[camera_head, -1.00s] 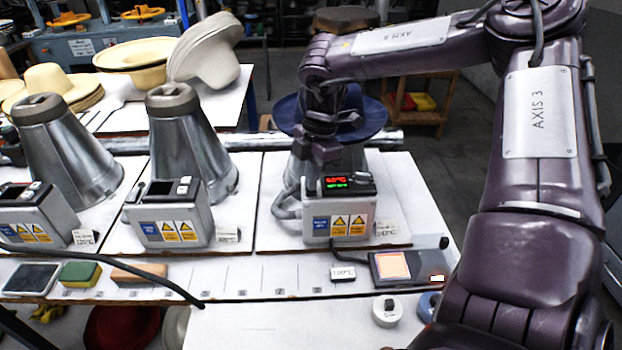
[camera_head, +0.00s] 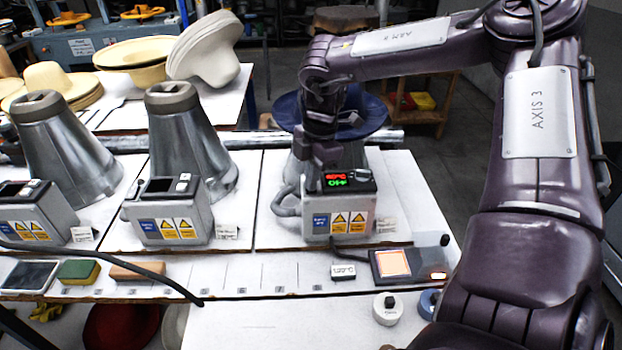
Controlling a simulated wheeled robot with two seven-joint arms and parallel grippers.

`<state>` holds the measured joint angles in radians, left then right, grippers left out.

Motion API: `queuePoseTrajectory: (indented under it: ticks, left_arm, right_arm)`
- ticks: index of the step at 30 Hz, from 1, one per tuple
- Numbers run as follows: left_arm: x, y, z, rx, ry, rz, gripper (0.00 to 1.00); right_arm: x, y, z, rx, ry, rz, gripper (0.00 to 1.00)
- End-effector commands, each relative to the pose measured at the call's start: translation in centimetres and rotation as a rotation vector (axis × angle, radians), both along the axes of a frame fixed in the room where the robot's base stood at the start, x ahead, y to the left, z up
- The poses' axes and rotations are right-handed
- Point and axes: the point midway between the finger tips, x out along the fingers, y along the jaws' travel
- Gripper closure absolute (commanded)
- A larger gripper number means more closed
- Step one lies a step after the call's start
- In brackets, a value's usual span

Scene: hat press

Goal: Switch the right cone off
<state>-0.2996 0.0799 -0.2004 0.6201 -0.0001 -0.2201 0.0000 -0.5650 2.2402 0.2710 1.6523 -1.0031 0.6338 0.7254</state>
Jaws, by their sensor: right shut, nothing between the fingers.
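The right cone (camera_head: 298,168) stands at the back of the right board, mostly hidden by my right arm and its control box. A dark blue hat (camera_head: 367,114) sits on it. The cone's grey control box (camera_head: 322,212) carries a small display (camera_head: 337,181) with a red upper line and a green lower line that seems to read OFF. My right gripper (camera_head: 326,160) is shut and empty, pointing down just above the box's top left part. I cannot tell whether its fingertips touch the box. My left gripper is not in view.
Two bare metal cones, the middle cone (camera_head: 190,140) and the left cone (camera_head: 68,155), stand to the left with their own control boxes. A device with a lit pad (camera_head: 393,263) and a white knob (camera_head: 387,309) are at the front right.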

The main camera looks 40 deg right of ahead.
Motion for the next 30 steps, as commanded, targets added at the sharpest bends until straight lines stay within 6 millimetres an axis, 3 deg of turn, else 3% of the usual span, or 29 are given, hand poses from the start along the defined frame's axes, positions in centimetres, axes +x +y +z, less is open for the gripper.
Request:
queuePoseTrajectory:
  ticks: [24, 30]
  left_arm:
    - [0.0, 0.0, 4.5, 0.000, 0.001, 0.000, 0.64]
    - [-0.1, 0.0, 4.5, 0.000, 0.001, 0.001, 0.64]
  right_arm:
    - [0.0, 0.0, 6.6, -0.002, 0.000, -0.001, 1.00]
    - [0.0, 0.0, 6.8, -0.001, 0.001, -0.001, 1.00]
